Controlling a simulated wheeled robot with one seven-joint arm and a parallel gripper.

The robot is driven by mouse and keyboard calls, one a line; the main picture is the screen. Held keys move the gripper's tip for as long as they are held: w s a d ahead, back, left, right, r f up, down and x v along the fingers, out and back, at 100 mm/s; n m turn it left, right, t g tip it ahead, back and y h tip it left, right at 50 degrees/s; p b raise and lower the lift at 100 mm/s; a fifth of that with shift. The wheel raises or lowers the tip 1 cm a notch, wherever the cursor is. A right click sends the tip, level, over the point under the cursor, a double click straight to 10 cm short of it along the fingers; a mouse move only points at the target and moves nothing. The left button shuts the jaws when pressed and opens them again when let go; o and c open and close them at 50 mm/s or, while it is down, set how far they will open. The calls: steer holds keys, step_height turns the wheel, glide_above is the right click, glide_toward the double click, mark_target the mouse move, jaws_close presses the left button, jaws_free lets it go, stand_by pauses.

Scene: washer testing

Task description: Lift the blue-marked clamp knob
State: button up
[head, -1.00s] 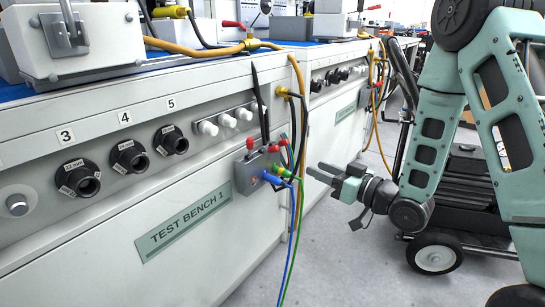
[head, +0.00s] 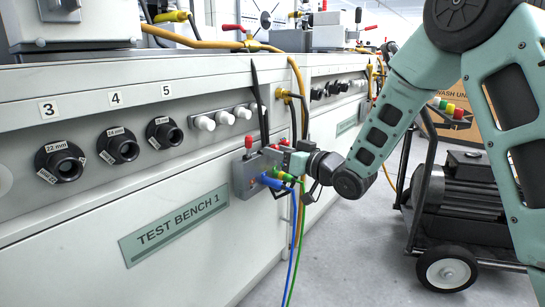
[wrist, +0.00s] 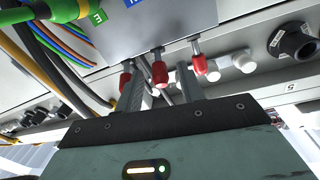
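The grey terminal box (head: 241,180) on the front of the bench carries red clamp knobs on top. A left red knob (head: 249,142) shows clearly in the head view; my gripper (head: 280,152) partly covers the others. The wrist view is upside down and shows three red knobs: the middle knob (wrist: 159,74), one at the right (wrist: 200,64) and one at the left (wrist: 124,82), partly behind a finger. My gripper (wrist: 160,82) is open, with its fingers on either side of the middle knob and visible gaps. I see no blue mark on any knob.
A blue plug (head: 270,181) and a green plug (head: 298,177) sit on the box, with cables hanging down. Yellow hoses (head: 300,90) run beside it. White knobs (head: 204,123) and black sockets (head: 164,134) line the bench panel. A wheeled cart (head: 450,215) stands at the right.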

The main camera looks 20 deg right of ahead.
steer(key=shift+x, duration=1.3)
jaws_close()
steer(key=shift+r, duration=0.15)
